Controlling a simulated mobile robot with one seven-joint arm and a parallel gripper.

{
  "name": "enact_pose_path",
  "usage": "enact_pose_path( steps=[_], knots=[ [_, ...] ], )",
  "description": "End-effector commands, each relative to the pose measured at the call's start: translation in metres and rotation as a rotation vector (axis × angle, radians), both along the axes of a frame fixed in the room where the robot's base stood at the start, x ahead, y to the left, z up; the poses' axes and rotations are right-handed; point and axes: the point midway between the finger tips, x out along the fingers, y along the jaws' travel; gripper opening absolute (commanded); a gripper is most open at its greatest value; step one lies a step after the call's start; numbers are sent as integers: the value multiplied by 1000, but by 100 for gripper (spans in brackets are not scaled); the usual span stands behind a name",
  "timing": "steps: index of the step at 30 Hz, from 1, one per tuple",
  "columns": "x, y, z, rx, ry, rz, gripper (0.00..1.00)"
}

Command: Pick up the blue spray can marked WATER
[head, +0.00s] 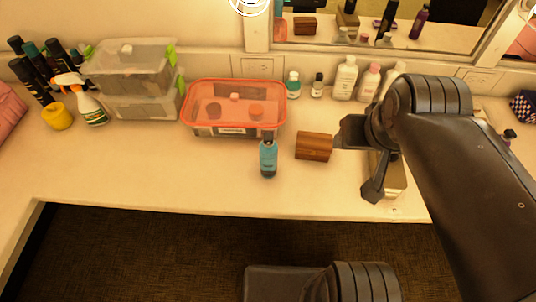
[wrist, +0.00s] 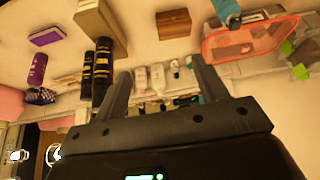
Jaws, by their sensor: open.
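A small blue can or bottle with a dark top (head: 268,158) stands upright on the counter near its front edge, in front of the orange-rimmed container. Its marking is too small to read. In the wrist view a blue item (wrist: 226,10), apparently the same one, is cut by the top edge, to the right of my fingers. My gripper (head: 358,165) is open and empty, to the right of the blue can and apart from it. In the wrist view the two fingers (wrist: 158,72) are spread with nothing held between them.
A wooden block (head: 313,146) stands between the blue can and my gripper. The orange-rimmed container (head: 187,118) is behind the can. White bottles (head: 346,77) line the wall. Stacked clear boxes (head: 140,72) and an orange-trigger spray bottle (head: 91,108) are left. Counter left of the can is clear.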

Motion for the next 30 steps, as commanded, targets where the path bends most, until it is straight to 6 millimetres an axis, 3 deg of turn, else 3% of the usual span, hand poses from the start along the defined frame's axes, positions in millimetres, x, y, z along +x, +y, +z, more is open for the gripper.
enact_pose_path(
  steps=[20,25,30],
  knots=[
    [1,1,0,2,4,1,73],
    [18,12,-2,14,55,10,73],
    [50,38,-9,32,154,21,73]
  ],
)
